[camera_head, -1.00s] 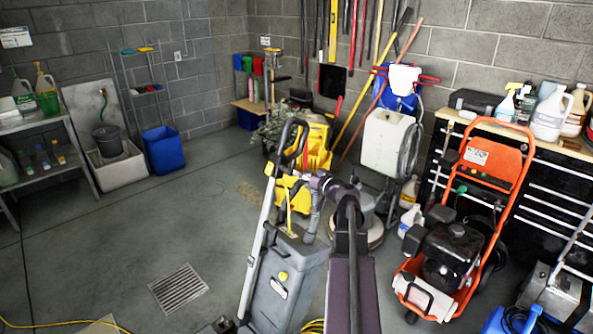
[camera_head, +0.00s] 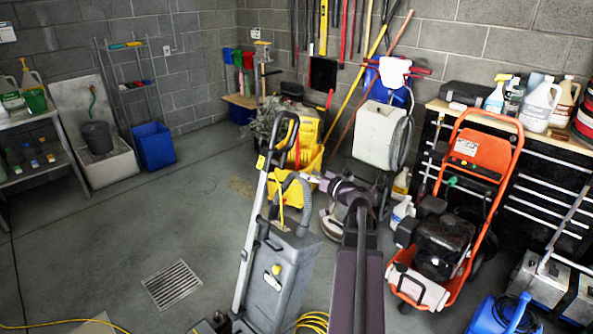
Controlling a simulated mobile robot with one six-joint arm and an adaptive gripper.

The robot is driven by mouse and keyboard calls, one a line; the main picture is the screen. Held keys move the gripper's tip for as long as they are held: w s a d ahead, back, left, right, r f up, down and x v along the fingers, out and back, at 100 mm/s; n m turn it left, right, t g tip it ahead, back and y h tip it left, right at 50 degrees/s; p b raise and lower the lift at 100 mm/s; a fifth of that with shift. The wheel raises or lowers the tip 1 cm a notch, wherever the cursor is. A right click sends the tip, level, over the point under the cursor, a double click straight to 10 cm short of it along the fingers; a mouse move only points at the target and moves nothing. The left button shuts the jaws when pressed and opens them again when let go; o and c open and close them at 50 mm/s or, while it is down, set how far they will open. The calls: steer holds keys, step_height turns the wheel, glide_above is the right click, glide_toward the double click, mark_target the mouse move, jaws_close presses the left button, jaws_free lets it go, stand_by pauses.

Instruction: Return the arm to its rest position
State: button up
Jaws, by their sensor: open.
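My arm reaches up from the bottom edge, right of centre, as a dark purple link. It bends left at a joint near the middle of the view. My gripper (camera_head: 311,178) is at the far end of this bend, small and pointing left, beside the upper part of a grey floor machine (camera_head: 282,270). It is open and no object shows in it. Its fingers are hard to make out against the machine's hose and the yellow mop bucket (camera_head: 309,175) behind. Whether it touches the machine cannot be told.
An orange pressure washer (camera_head: 440,245) and a dark tool cabinet (camera_head: 540,195) stand at right. A white tank cart (camera_head: 380,135) stands behind my arm. A blue bin (camera_head: 155,147) is at left.

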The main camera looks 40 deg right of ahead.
steer(key=shift+a, duration=0.1)
steer(key=w+a+f+n+g+y, duration=0.1)
steer(key=w+a+f+g+y, duration=0.15)
steer(key=a, duration=0.55)
steer(key=w+a+f+n+g+y+p, duration=0.1)
steer(key=a+f+g, duration=0.25)
steer(key=a, duration=0.45)
steer(key=w+a+f+n+g+y, duration=0.1)
steer(key=w+a+f+g, duration=0.15)
steer(key=a, duration=0.65)
steer(key=s+a+f+g+h+p, duration=0.1)
steer(key=s+a+f+g+h, duration=0.2)
steer(key=a, duration=0.6)
steer(key=s+a+f+g+h+p, duration=0.1)
steer(key=s+a+f+g+h, duration=0.2)
steer(key=s+a+g, duration=0.3)
steer(key=s+a+f, duration=0.1)
steer(key=a, duration=0.2)
steer(key=shift+s+a, duration=0.2)
steer(key=shift+a, duration=0.05)
